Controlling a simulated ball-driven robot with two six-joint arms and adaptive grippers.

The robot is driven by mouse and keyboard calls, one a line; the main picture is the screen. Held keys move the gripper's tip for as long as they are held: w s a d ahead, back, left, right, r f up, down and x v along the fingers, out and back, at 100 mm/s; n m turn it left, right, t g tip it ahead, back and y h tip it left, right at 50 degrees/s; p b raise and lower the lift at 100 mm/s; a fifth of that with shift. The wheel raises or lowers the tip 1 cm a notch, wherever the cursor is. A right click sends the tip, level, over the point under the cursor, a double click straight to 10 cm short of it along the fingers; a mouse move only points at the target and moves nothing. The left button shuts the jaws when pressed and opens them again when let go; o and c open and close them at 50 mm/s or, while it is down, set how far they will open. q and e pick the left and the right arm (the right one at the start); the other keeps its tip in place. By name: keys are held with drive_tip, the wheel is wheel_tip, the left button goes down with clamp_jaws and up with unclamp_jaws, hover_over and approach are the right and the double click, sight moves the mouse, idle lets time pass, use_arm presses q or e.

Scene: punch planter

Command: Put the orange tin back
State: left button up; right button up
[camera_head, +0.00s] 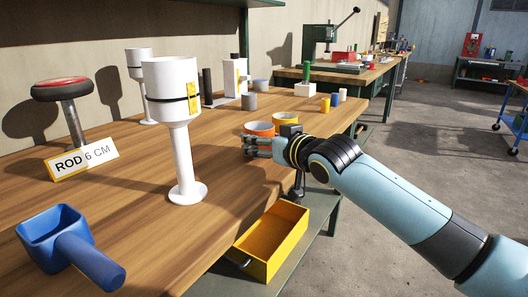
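The orange tin (259,128) stands upright on the wooden workbench, near its right edge. My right gripper (247,146) comes in from the right, low over the bench and just in front of the tin. Its two dark fingers point left and appear apart, with nothing visible between them. The gripper covers the tin's lower front, so I cannot tell whether they touch. My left gripper is out of view.
A tall white stand (180,150) rises to the left. An open yellow drawer (288,243) is below the bench edge. A blue scoop-like container (52,235) and a ROD 6 CM sign (84,160) are at left.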

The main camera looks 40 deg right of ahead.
drive_tip(key=shift+f, duration=0.8)
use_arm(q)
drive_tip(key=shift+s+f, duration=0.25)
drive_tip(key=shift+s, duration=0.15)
use_arm(e)
drive_tip(key=o, duration=1.3)
